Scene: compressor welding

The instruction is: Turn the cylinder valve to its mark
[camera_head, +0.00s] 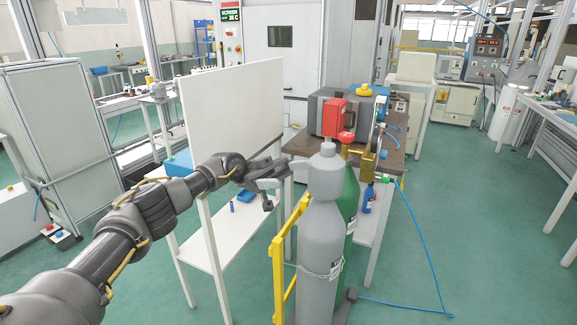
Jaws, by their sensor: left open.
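A grey gas cylinder (320,240) stands upright in the middle of the camera_head view, with a rounded cap on top. A green cylinder (350,200) stands close behind it, partly hidden. A brass fitting (370,160) shows at the top right of the green cylinder. A red part (345,137) shows just above the grey cap; I cannot tell whether it is the valve handle. No valve mark can be made out. My left gripper (278,188) is open and empty, just left of the grey cylinder's shoulder; contact cannot be told. My right gripper is out of view.
A yellow frame (279,270) stands left of the cylinders, with a chain (318,271) around the grey one. A workbench (300,142) behind carries a dark machine. A white panel (232,115) stands behind my left arm. A blue hose (425,245) crosses the open green floor at right.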

